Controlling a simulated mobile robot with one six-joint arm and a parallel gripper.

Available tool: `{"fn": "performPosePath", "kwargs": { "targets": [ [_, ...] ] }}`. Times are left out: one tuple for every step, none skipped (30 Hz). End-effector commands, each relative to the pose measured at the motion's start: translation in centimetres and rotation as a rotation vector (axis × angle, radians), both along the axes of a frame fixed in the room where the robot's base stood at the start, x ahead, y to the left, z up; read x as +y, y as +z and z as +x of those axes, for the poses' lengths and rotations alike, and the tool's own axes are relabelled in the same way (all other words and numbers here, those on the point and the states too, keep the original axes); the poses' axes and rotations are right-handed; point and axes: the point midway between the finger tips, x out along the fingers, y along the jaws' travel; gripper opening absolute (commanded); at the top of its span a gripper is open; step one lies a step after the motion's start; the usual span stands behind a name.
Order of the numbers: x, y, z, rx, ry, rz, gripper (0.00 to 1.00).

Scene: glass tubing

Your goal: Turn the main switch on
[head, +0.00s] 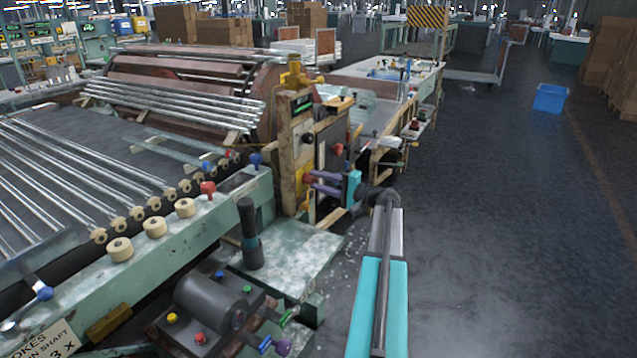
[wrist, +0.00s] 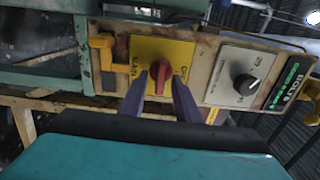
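The main switch is a red knob (wrist: 160,74) on a yellow plate (wrist: 151,50), marked MAIN on one side and OFF on the other. In the wrist view, my gripper (wrist: 161,80) has its two purple fingers spread on either side of the knob. There is a small gap to each finger, and I cannot tell whether either touches it. In the head view, my gripper (head: 309,182) reaches the lower part of the wooden control post from the right. Its fingers mostly hide the switch there, leaving only a little yellow in sight.
Beside the switch are a black volts knob (wrist: 245,85) with a green display and a yellow handle (wrist: 104,48). A machine carrying glass tubes (head: 170,105) fills the left. Open floor lies to the right.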

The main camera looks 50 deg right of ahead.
Motion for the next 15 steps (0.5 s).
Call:
{"fn": "performPosePath", "kwargs": {
  "targets": [
    [0.0,0.0,-0.1,0.0,0.0,0.0,0.3],
    [-0.1,0.0,-0.2,0.0,0.0,0.0,0.3],
    [-0.1,0.0,-0.4,0.0,-0.001,0.0,0.3],
    [-0.1,0.0,-0.6,0.0,-0.001,-0.001,0.3],
    [-0.2,0.0,-0.7,0.0,0.0,-0.001,0.3],
    [-0.2,0.0,-1.0,-0.001,-0.001,-0.001,0.3],
    [-0.3,0.0,-1.3,-0.001,-0.001,-0.001,0.3],
    [-0.4,0.0,-1.6,0.0,-0.001,-0.001,0.3],
    [-0.5,0.0,-2.1,0.0,-0.002,0.0,0.3],
    [-0.6,0.0,-2.5,-0.001,-0.003,0.0,0.3],
    [-0.7,0.0,-2.9,-0.001,-0.002,0.0,0.3],
    [-0.8,0.0,-3.5,-0.001,-0.002,0.0,0.3],
    [-0.9,0.0,-3.9,-0.001,-0.002,0.0,0.3],
    [-1.1,0.0,-4.4,0.0,-0.003,0.0,0.3],
    [-1.3,0.0,-5.0,0.0,-0.003,0.0,0.3]
  ]
}}
